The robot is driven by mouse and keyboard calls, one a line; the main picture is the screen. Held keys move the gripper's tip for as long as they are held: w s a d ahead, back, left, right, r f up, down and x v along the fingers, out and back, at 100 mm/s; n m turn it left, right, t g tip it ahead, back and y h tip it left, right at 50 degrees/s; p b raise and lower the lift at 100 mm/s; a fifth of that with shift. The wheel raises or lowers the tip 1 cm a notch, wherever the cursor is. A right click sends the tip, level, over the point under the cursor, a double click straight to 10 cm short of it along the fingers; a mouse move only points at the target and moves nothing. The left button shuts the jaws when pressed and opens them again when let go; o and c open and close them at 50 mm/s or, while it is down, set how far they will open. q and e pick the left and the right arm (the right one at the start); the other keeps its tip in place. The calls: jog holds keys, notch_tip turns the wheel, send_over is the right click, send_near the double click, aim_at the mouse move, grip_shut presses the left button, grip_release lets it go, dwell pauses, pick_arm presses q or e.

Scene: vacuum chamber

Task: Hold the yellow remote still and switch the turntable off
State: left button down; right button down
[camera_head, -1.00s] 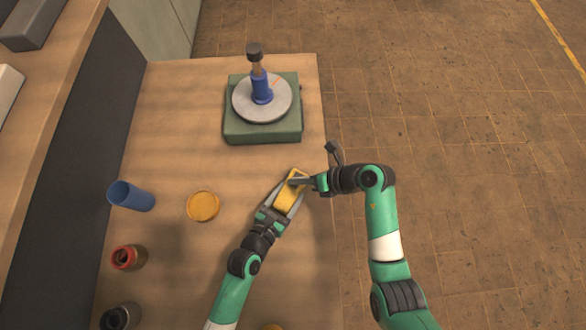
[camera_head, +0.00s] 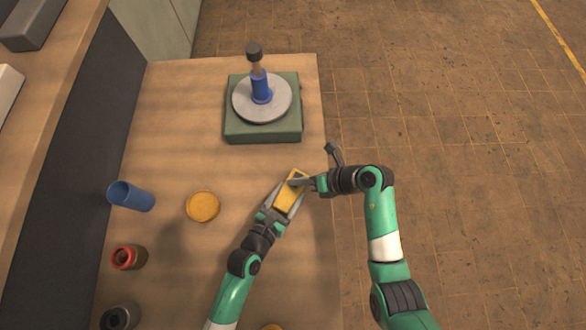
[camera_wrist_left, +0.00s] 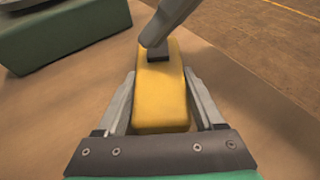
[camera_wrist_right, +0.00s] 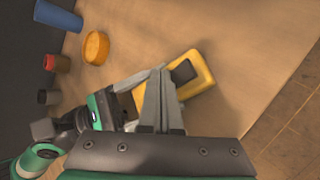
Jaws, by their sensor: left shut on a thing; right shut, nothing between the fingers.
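The yellow remote (camera_head: 287,198) lies near the table's right edge, and it also shows in the left wrist view (camera_wrist_left: 162,100). My left gripper (camera_head: 284,200) is shut on it, one finger along each side. My right gripper (camera_head: 292,182) is shut and empty, its fingertips over the remote's far end. In the right wrist view a dark button (camera_wrist_right: 184,72) shows on the remote's top (camera_wrist_right: 203,66), just beside my right fingertips. I cannot tell whether the fingertips touch it. The turntable (camera_head: 262,112) has a grey disc on a green base, with a blue-and-brown upright piece on the disc.
A blue cup (camera_head: 131,196) lies on its side at the left, beside an orange round disc (camera_head: 203,207). A red-topped jar (camera_head: 128,257) and a dark jar (camera_head: 120,317) stand at the front left. The table between the orange disc and the turntable is clear.

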pick_arm(q)
jog(key=shift+s+f, duration=0.1)
jog(key=shift+f, duration=0.15)
pick_arm(e)
jog(key=shift+w+d+r, duration=0.1)
jog(key=shift+r, duration=0.6)
jog(key=shift+w+d+r, duration=0.1)
jog(key=shift+w+r, duration=0.05)
jog(key=shift+r, duration=1.1)
jog(key=shift+w+d+r, duration=0.1)
jog(key=shift+r, duration=1.15)
pick_arm(q)
jog(key=shift+c, duration=0.6)
grip_release()
jog(key=shift+o, duration=0.6)
jog(key=shift+r, duration=0.15)
